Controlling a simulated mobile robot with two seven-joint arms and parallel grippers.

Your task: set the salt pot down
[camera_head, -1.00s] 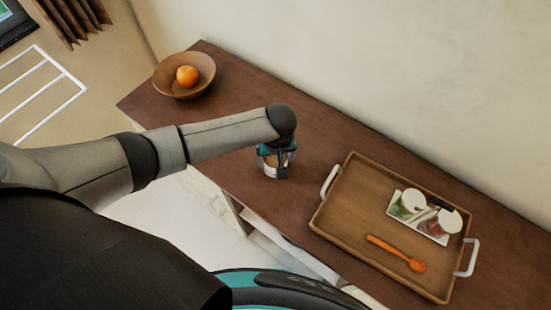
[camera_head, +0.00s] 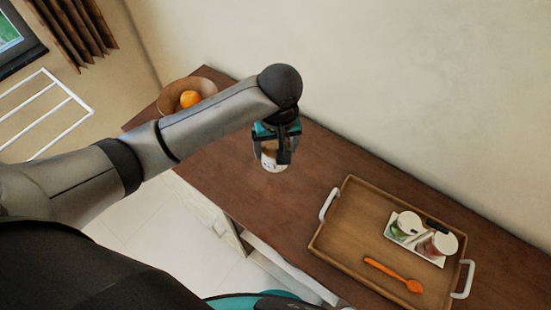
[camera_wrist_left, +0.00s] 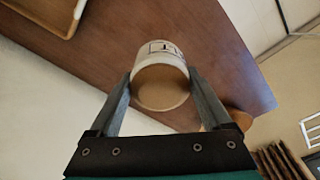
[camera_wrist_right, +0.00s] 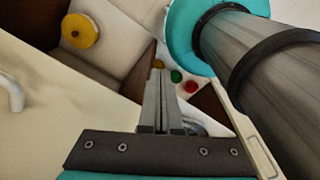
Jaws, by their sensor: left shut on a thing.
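The salt pot is a small white pot (camera_head: 271,162) with dark marks on its side. In the left wrist view the pot (camera_wrist_left: 160,60) shows its round tan end towards the camera. My left gripper (camera_head: 274,150) is shut on the pot, with one finger on each side of it. The pot is over the brown counter (camera_head: 235,190), between bowl and tray; I cannot tell whether its base touches the wood. My right gripper (camera_wrist_right: 163,100) shows only in its own wrist view, with its fingers together and nothing visible between them.
A wooden tray (camera_head: 335,250) with white handles holds jars (camera_head: 437,243) and an orange spoon (camera_head: 390,272). A wooden bowl (camera_head: 170,92) with an orange stands at the left end, partly behind my arm. The wall (camera_head: 400,100) runs behind. Bare counter lies around the pot.

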